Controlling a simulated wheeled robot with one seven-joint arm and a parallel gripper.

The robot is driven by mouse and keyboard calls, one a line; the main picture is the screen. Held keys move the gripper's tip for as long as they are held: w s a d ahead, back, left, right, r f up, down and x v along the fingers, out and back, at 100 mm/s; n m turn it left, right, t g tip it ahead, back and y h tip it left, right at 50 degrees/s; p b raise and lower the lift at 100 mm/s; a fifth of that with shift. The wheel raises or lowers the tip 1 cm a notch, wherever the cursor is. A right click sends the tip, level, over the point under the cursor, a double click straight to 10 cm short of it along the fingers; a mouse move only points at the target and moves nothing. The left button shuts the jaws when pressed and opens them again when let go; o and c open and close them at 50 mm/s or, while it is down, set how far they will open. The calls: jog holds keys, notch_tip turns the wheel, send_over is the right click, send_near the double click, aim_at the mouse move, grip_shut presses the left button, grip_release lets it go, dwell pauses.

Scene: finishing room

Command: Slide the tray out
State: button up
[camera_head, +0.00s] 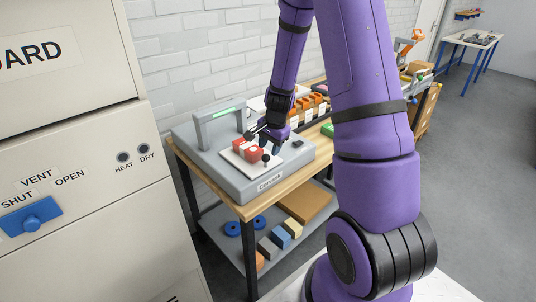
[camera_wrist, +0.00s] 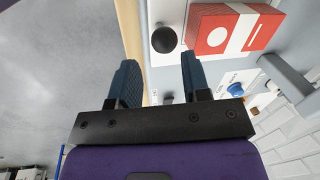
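The tray (camera_head: 237,159) is a pale flat plate with red and white blocks (camera_head: 247,149) on it, lying on a grey machine (camera_head: 202,158). A round black knob (camera_head: 266,158) stands at its right edge. In the wrist view, the tray (camera_wrist: 175,12) shows at the top, with the knob (camera_wrist: 165,39) just beyond my fingertips and a red block with a white disc (camera_wrist: 213,37) to its right. My gripper (camera_head: 276,148) is over the tray's right side, close to the knob. In the wrist view my gripper (camera_wrist: 159,68) is open with nothing between its fingers.
A grey arch with a green strip (camera_head: 220,113) rises from the machine behind the tray. The machine sits on a wooden-topped bench (camera_head: 245,209); its lower shelf holds blocks and blue rings. A cream cabinet (camera_head: 85,190) stands at left. Racks of orange parts (camera_head: 312,101) lie behind.

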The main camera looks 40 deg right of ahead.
jog(key=shift+s+d+r, duration=0.1)
jog(key=shift+s+r, duration=0.1)
jog(key=shift+r, duration=0.75)
jog(key=shift+s+r, duration=0.15)
jog(key=shift+r, duration=0.8)
jog(key=shift+s+d+r, duration=0.1)
jog(key=shift+s+r, duration=0.1)
jog(key=shift+r, duration=0.75)
